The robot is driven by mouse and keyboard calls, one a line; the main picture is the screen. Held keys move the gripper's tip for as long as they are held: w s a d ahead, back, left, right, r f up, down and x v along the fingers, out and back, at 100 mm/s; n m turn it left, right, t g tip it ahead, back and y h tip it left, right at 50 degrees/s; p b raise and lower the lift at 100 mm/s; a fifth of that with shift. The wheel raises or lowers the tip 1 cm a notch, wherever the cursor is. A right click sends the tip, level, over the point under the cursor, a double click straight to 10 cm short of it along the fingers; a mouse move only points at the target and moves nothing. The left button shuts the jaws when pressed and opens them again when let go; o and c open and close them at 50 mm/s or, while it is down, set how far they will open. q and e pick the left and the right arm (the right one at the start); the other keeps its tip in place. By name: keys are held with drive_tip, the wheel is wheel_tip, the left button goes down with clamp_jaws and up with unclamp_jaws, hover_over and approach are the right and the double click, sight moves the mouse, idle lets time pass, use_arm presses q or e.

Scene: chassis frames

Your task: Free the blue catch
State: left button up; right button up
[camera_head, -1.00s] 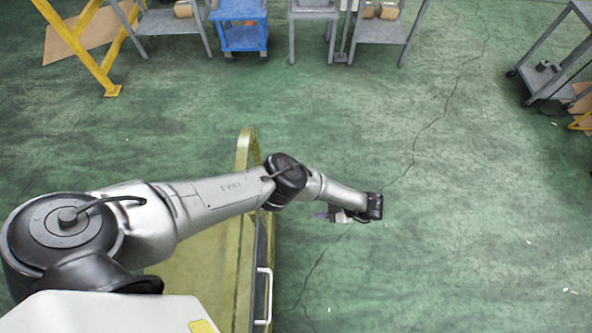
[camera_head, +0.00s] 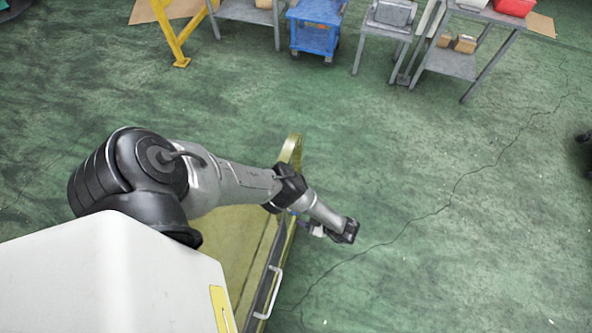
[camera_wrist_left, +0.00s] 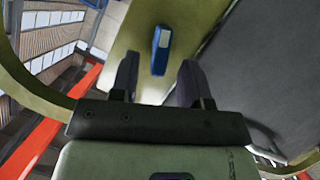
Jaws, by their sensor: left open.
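The blue catch (camera_wrist_left: 161,50), a small upright blue piece with a pale upper part, sits on a yellow-green panel (camera_wrist_left: 120,38) in the left wrist view. My left gripper (camera_wrist_left: 159,68) is open. Its two dark fingers stand on either side of the catch's lower end in the picture, with nothing between them; I cannot tell how far off the catch is. In the head view the left gripper (camera_head: 312,229) is small, beside the edge of the yellow-green frame (camera_head: 287,158). The catch cannot be made out clearly there. My right gripper is not in view.
A dark panel (camera_wrist_left: 262,62) lies right of the catch. A pale handle (camera_head: 274,292) runs along the frame's side. Grey carts (camera_head: 447,62), a blue cart (camera_head: 315,38) and a yellow stand (camera_head: 168,32) are at the back. The green floor to the right is open.

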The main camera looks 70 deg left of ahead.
use_arm(q)
drive_tip(key=shift+x, duration=1.7)
drive_tip(key=shift+c, duration=0.3)
clamp_jaws()
